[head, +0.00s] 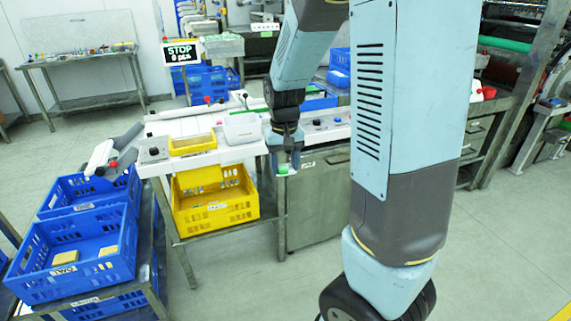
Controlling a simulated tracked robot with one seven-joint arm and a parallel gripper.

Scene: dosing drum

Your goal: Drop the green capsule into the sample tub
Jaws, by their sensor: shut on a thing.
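My gripper (284,163) points down in the head view, in front of the right part of the white bench. It is shut on a small green capsule (282,170), which shows at the fingertips. A white, pale tub (242,128) stands on the bench to the left of my gripper; it looks like the sample tub. Its inside is too small to make out. The gripper and capsule appear lower in the picture than the tub and apart from it.
A shallow yellow tray (193,144) lies on the bench left of the tub. A yellow crate (214,206) sits below the bench. Blue crates (75,250) stand at the left. Grey boxes with knobs sit on the bench.

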